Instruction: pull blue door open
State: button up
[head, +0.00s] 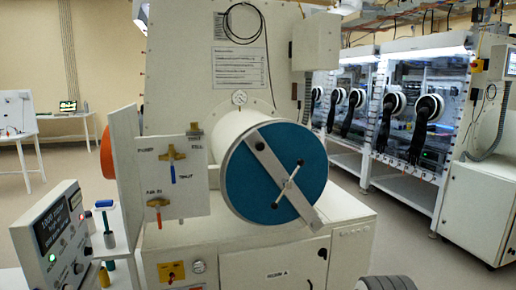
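The blue door (247,192) is a round disc on the front end of a white cylinder (233,130) in the head view. It appears shut against the cylinder's rim. A grey bar (267,158) crosses the door diagonally from upper left to lower right. The hinge is not clearly visible. My gripper is not in view.
A white panel with valves (172,182) stands just left of the door. A control box (60,235) with a display is at the lower left. White cabinets (297,255) lie below the door. Gloveboxes with black gloves (425,125) line the right. Open floor (410,245) lies at the right.

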aim_at(256, 167)
jog(key=z, duration=0.05)
jog(key=i, duration=1)
jog(key=u, duration=0.05)
